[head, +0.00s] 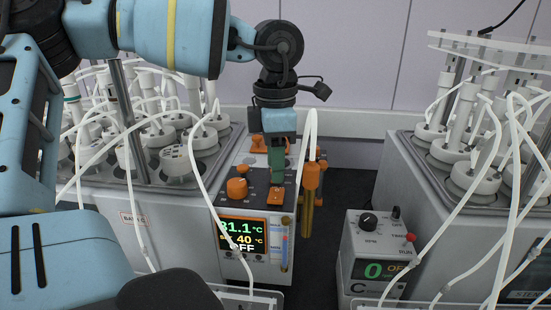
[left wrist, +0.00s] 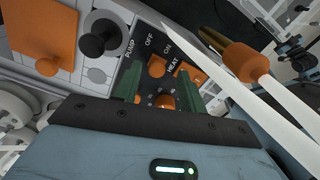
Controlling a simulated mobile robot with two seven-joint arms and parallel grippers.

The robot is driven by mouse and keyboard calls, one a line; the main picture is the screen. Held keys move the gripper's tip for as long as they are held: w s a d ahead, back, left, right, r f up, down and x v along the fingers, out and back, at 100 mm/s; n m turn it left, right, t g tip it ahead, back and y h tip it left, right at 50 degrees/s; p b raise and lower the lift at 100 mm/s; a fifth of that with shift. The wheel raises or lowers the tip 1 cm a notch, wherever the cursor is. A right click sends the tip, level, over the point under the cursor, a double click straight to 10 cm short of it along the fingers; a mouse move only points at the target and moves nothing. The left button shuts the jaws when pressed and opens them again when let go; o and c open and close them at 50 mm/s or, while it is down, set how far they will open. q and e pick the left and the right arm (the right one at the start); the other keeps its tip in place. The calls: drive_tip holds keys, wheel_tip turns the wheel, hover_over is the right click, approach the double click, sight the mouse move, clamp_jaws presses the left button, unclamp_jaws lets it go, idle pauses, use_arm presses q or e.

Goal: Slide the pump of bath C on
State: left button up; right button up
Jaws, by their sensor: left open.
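The control panel of the bath (head: 255,182) is in the middle of the head view, above a display (head: 242,236) reading about 31.1 °C, 40 °C and OFF. In the left wrist view the panel (left wrist: 130,74) carries the words PUMP, OFF, ON and HEAT. A small orange slider (left wrist: 157,67) sits near the PUMP lettering, and a second orange piece (left wrist: 188,73) near HEAT. My left gripper (head: 277,172) points down over the panel. Its green fingers (left wrist: 161,84) are apart, with an orange part (left wrist: 163,102) showing between them. Whether they touch anything I cannot tell. My right gripper is not in view.
An orange knob (head: 237,188) stands left of the gripper. An orange fitting (head: 312,176) with a white hose is close on its right. A stirrer box (head: 374,252) marked C stands farther right. Lidded bottles with hoses fill the baths on both sides.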

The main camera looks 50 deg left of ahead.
use_arm(q)
drive_tip(key=shift+r, duration=3.95)
drive_tip(key=shift+s+d+f, duration=0.1)
drive_tip(key=shift+f, duration=0.05)
